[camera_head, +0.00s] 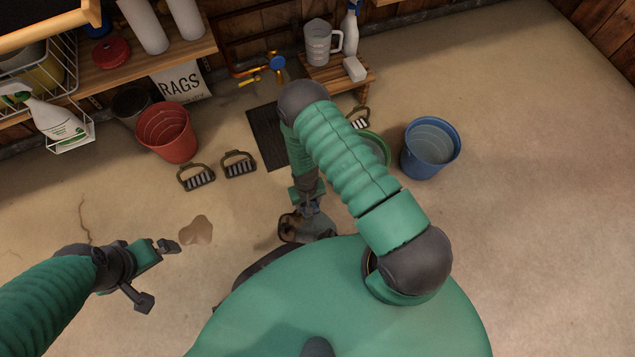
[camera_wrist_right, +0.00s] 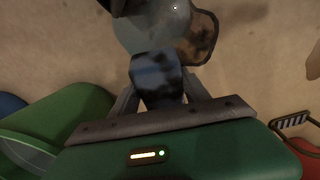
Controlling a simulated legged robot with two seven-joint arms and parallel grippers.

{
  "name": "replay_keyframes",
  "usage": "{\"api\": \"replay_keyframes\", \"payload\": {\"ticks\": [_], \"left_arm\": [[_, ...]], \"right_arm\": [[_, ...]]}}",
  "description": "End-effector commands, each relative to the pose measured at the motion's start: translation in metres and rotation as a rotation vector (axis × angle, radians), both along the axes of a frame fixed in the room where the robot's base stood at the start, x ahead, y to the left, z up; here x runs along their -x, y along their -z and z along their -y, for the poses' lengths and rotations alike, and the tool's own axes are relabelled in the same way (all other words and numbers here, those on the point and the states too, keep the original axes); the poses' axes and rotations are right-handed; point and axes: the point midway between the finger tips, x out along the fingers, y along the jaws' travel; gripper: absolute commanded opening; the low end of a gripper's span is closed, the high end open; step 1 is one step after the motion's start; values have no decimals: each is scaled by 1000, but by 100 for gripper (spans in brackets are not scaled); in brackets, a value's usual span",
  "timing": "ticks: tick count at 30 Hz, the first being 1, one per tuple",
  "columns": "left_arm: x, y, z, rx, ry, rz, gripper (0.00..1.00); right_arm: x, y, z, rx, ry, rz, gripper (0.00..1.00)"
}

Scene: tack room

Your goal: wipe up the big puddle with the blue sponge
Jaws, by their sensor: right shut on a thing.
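My right gripper (camera_wrist_right: 157,95) is shut on the blue sponge (camera_wrist_right: 155,75), which is blotched with dark dirt. In the head view my right gripper (camera_head: 309,207) is low over the floor in front of my body, and the sponge is hard to make out there. A brown, dark-edged puddle (camera_wrist_right: 204,40) lies just beyond the sponge in the wrist view; a grey rounded shape partly covers it. In the head view this puddle (camera_head: 289,229) is partly hidden. I cannot tell whether the sponge touches the floor. My left gripper (camera_head: 166,246) is open and empty beside a smaller brown puddle (camera_head: 196,230).
A red bucket (camera_head: 167,134), two brushes (camera_head: 238,163) (camera_head: 197,177), a dark mat (camera_head: 266,138), a green bucket (camera_head: 376,148) and a blue bucket (camera_head: 430,147) stand or lie beyond the puddles. A small wooden stool (camera_head: 337,76) is behind. Floor at right is clear.

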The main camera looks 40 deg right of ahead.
Motion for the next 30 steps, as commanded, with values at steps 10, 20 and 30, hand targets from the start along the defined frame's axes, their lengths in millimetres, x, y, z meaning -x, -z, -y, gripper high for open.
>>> {"api": "replay_keyframes", "payload": {"ticks": [10,20,30], "left_arm": [[0,-2,0,0,0,0,100],[0,-58,0,0,0,0,100],[0,-88,0,0,0,0,100]], "right_arm": [[0,-2,0,0,0,0,33],[37,-44,-8,-1,-1,-2,33],[68,-64,-15,0,1,0,33]]}}
